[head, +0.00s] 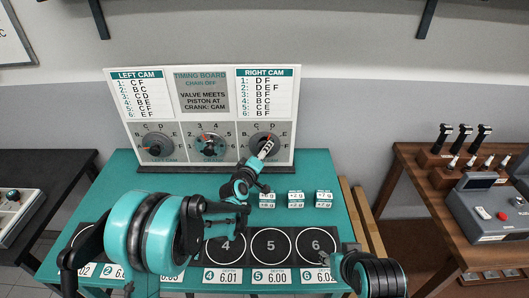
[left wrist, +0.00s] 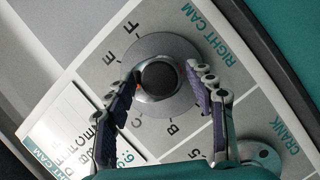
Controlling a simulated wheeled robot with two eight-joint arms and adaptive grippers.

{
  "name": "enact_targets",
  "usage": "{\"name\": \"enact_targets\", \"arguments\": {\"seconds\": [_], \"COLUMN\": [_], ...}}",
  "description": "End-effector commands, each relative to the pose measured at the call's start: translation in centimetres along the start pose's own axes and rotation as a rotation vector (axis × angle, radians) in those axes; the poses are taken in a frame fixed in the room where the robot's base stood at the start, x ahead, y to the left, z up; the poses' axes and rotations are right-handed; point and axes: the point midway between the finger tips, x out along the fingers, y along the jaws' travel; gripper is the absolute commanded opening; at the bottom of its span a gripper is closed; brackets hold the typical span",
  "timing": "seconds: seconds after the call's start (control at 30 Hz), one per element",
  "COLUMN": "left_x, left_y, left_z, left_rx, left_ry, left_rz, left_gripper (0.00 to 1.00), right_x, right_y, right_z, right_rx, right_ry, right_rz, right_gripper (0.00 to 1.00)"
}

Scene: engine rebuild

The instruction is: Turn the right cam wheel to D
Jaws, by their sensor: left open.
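The right cam wheel (left wrist: 182,53) is a grey dial with a dark hub on the white timing board (head: 186,75). In the head view the wheel (head: 253,141) is partly covered by my left gripper (head: 266,148). In the left wrist view my left gripper (left wrist: 161,84) is open, its two fingers on opposite sides of the wheel. Whether they touch its rim is unclear. A red mark (left wrist: 137,76) shows on the wheel beside one finger. Letters B, C, E and F are readable around it; D appears hidden behind that finger.
The left cam wheel (head: 156,145) and crank wheel (head: 209,145) sit left of the right cam wheel. Small labelled blocks (head: 296,199) and black numbered pads (head: 271,246) are on the teal table (head: 190,182) below. A wooden side bench (head: 415,174) stands right.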

Motion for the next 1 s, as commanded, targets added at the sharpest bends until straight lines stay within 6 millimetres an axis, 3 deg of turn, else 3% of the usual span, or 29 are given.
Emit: {"name": "enact_targets", "arguments": {"seconds": [0.3, 0.5, 1.0], "left_x": [-7.0, -9.9, -10.7], "left_y": [0.0, -0.1, 0.0], "left_z": [0.0, 0.0, 0.0], "left_rx": [0.000, 0.001, 0.002], "left_ry": [0.000, 0.000, 0.000], "left_rz": [-0.001, -0.001, 0.000], "left_gripper": [0.55, 0.55, 0.55], "right_x": [0.0, 0.0, 0.0], "right_y": [0.0, 0.0, 0.0], "right_z": [0.0, 0.0, 0.0], "right_rx": [0.000, 0.000, 0.000], "right_ry": [0.000, 0.000, 0.000], "right_rz": [0.000, 0.000, 0.000], "right_gripper": [0.40, 0.40, 0.40]}}
